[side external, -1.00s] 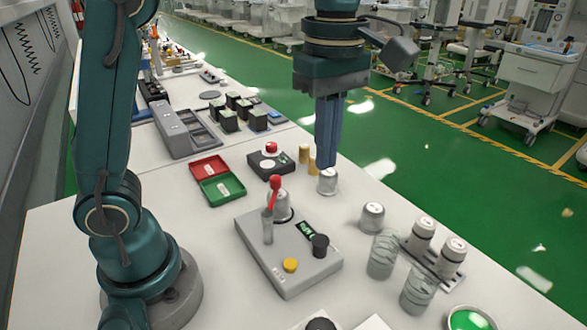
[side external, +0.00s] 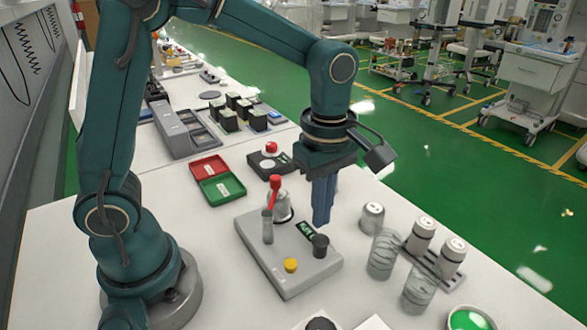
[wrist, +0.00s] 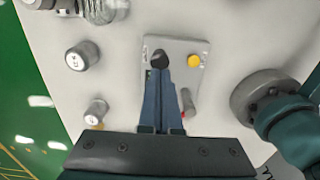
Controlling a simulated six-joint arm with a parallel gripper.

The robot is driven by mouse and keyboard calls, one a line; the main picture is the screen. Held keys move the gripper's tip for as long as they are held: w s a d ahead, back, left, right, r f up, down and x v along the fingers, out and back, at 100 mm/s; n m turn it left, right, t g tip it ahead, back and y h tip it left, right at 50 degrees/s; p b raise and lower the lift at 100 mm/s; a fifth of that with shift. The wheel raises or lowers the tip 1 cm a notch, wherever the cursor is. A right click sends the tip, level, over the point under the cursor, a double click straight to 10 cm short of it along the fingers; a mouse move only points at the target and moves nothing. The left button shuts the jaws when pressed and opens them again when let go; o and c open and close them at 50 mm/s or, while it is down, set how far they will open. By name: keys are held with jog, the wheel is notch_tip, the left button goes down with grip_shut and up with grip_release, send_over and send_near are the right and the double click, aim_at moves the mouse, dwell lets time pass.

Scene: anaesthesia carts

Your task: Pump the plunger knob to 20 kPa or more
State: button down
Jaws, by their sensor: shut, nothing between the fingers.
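The grey pump box (side external: 285,268) lies on the white table, with a black plunger knob (side external: 320,246) at its right edge. The box also carries a small display with green figures (side external: 307,228), too small to read, a yellow button (side external: 291,265), a red-tipped lever (side external: 274,183) and a clear dome (side external: 282,208). My gripper (side external: 321,224) points down with its fingers shut and empty, at or just above the knob. In the wrist view the fingertips (wrist: 160,73) are beside the black knob (wrist: 159,60); I cannot tell whether they touch it.
A capped canister (side external: 372,217), glass jars (side external: 383,254) and a rack with two canisters (side external: 422,234) stand to the right. Red (side external: 208,167) and green (side external: 222,187) trays lie behind the box. A green-filled dish (side external: 468,320) is at the front right.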

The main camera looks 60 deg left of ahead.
aim_at(319, 239)
jog(key=shift+f, duration=1.65)
jog(key=shift+f, duration=1.15)
notch_tip(319, 239, up, 14)
jog(key=shift+r, duration=0.15)
jog(key=shift+w+r, duration=0.1)
jog(key=shift+r, duration=0.95)
jog(key=shift+f, duration=0.1)
